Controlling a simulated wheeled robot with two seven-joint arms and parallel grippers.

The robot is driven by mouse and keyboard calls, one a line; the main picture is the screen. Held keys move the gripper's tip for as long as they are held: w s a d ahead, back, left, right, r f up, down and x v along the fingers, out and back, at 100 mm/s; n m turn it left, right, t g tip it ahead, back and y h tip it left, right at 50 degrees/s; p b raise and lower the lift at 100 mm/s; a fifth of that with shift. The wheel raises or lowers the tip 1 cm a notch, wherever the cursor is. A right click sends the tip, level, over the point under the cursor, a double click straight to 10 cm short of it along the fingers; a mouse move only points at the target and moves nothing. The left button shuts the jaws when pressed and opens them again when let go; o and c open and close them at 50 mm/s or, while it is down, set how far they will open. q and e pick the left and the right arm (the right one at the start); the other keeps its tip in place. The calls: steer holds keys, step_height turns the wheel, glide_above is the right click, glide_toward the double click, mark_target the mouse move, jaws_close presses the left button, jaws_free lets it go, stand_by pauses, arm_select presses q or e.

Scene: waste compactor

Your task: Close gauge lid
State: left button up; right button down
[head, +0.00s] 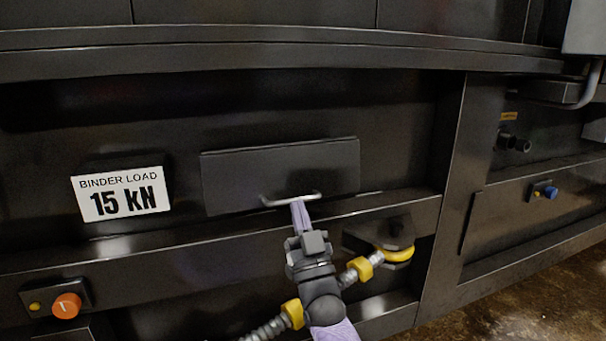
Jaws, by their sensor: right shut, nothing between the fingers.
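The gauge lid is a dark flat rectangular panel (278,170) in the middle of the machine wall, and it lies flat or nearly flat against the wall. A light metal handle (277,203) runs along its lower edge. My right gripper (297,205) is shut and empty, with its fingertips at the handle, right of its middle. I cannot tell whether they touch it. Any gauge behind the lid is hidden. My left gripper is not in view.
A white "BINDER LOAD 15 kN" sign (121,194) is left of the lid. An orange knob (67,305) sits at lower left. A yellow ring (396,254) on a bracket is right of my right gripper. A vertical post (443,205) stands further right.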

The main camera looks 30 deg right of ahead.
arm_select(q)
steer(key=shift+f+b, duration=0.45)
arm_select(e)
steer(key=shift+w+d+f, duration=0.2)
steer(key=shift+w+f, duration=0.4)
steer(key=shift+w, duration=0.3)
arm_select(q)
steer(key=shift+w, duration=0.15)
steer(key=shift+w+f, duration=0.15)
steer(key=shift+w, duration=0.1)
